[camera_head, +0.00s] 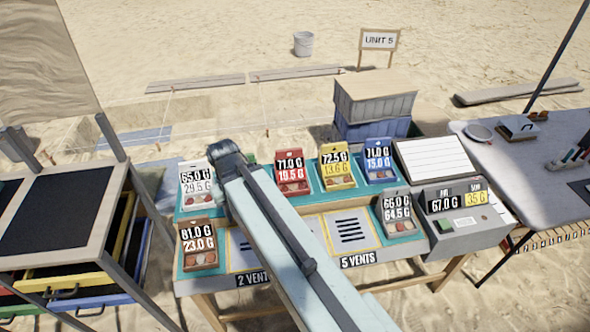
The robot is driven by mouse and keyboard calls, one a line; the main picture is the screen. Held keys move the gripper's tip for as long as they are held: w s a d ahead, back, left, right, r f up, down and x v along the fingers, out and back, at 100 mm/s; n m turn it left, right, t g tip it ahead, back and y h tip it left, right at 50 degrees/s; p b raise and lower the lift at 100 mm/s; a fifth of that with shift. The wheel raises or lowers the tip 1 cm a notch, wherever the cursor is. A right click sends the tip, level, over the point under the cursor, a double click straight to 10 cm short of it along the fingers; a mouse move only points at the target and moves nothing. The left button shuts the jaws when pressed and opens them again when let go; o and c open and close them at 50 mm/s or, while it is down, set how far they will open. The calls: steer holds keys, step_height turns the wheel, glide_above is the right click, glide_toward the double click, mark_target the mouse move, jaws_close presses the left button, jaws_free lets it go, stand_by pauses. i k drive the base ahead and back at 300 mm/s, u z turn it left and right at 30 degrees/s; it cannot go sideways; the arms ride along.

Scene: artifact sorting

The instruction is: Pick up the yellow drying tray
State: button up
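The yellow drying tray (338,180) sits upright in the back row on the table, on a teal pad. It carries a label reading 72.5 G and 13.6 G, with small reddish-brown pieces at its front. The red tray (292,186) is to its left and the blue tray (380,175) to its right. My arm crosses the table from the bottom of the picture up to a dark joint left of the red tray. I cannot make out my gripper's fingers; they are hidden or out of view. The yellow tray is apart from my arm and fully visible.
A white tray (195,202) and brown tray (199,262) stand left of my arm. A grey tray (398,229) stands beside the scale (467,227) at right. Flat vented mats (352,233) lie in front. Stacked crates (373,105) stand behind the table.

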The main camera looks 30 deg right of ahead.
mark_target(334, 165)
steer(key=u, duration=2.25)
steer(key=k, duration=1.55)
steer(key=z, duration=0.7)
steer(key=i, duration=1)
steer(key=u, duration=0.05)
